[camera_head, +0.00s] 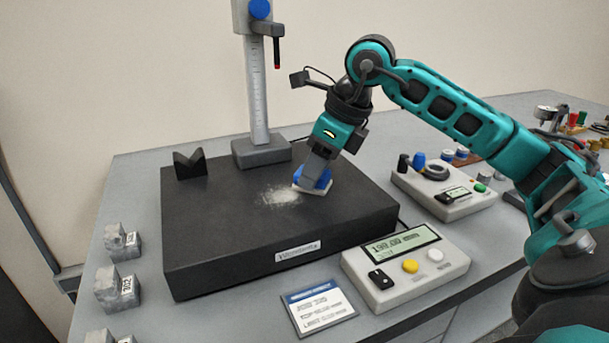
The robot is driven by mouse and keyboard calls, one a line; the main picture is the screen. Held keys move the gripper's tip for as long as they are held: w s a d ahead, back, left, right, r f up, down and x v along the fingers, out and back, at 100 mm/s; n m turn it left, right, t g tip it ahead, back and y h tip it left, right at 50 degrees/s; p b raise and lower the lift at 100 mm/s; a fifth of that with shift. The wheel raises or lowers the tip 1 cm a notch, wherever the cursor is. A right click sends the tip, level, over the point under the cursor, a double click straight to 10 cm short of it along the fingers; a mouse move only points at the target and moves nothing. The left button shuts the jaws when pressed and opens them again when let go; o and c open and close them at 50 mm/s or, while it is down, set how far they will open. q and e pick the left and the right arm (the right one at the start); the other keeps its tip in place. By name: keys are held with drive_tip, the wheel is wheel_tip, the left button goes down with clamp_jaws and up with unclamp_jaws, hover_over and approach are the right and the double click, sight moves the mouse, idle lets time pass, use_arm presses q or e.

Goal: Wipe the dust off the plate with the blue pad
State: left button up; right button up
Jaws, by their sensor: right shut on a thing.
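The plate (225,235) is a thick black slab on the grey table. A patch of pale dust (279,196) lies on its top near the middle. My right gripper (314,178) is shut on the blue pad (316,181), which has a pale underside. The pad is at the right edge of the dust, low over the plate; I cannot tell whether it touches. The gripper's fingers hide part of the pad. My left gripper is not in view.
A height gauge (257,95) and a black V-block (190,165) stand at the plate's back. A display box (405,265) and a card (319,309) lie in front. A control box (444,190) sits right. Metal blocks (119,288) stand left.

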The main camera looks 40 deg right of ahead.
drive_tip(key=shift+s+d, duration=0.15)
drive_tip(key=shift+d, duration=0.05)
drive_tip(key=shift+s+a+f+b, duration=0.1)
drive_tip(key=shift+s+a+b, duration=0.05)
drive_tip(key=shift+s+b, duration=0.2)
drive_tip(key=shift+w+a+r+p, duration=0.15)
drive_tip(key=shift+a+r+p, duration=0.1)
drive_tip(key=shift+a+p, duration=0.45)
drive_tip(key=shift+w+a+f+p, duration=0.1)
drive_tip(key=shift+w+a+p, duration=0.15)
drive_tip(key=shift+a+p, duration=0.4)
drive_tip(key=shift+w+a+f, duration=0.15)
drive_tip(key=shift+a+f, duration=0.05)
drive_tip(key=shift+a, duration=0.25)
drive_tip(key=shift+w+a+r+p, duration=0.1)
drive_tip(key=shift+w+a+p, duration=0.05)
drive_tip(key=shift+a+p, duration=0.35)
drive_tip(key=shift+w+a+r+p, duration=0.1)
drive_tip(key=shift+a+p, duration=0.3)
drive_tip(key=shift+p, duration=0.15)
drive_tip(key=shift+w+a+f+p, duration=0.1)
drive_tip(key=shift+w+a+p, duration=0.2)
drive_tip(key=shift+a, duration=0.5)
